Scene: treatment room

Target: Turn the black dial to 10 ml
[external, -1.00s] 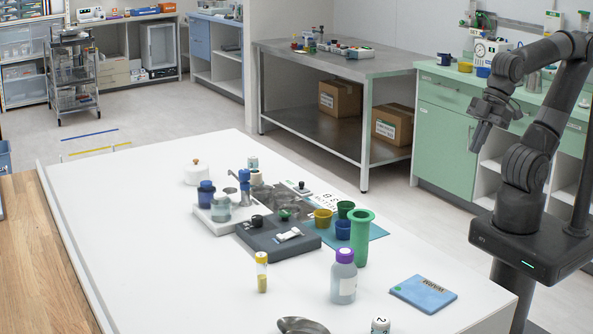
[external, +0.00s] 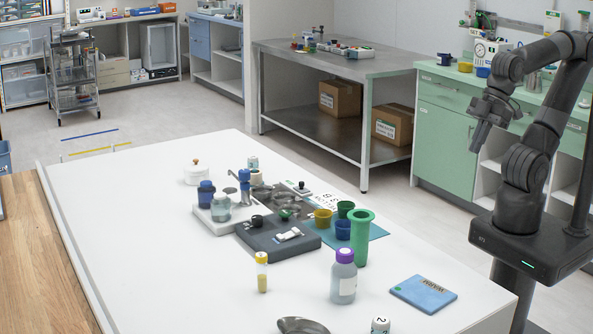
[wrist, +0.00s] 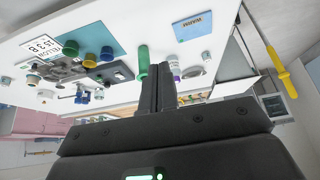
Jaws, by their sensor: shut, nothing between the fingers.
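A dark grey box (external: 278,240) sits mid-table in the external view. A black dial (external: 257,221) is on its top near the left corner, beside a green knob (external: 284,214) and a white switch (external: 289,235). Another small black knob (external: 302,186) is on a pale plate behind. I cannot read any ml marks. My gripper (external: 474,150) hangs in the air at the right, well away from the box and touching nothing. In the wrist view its fingers (wrist: 158,76) are together and empty. That view shows the box (wrist: 113,73) small and far off.
Several coloured cups stand on a blue mat (external: 377,233). A blue pad (external: 423,294) lies at the right. The left of the white table is clear.

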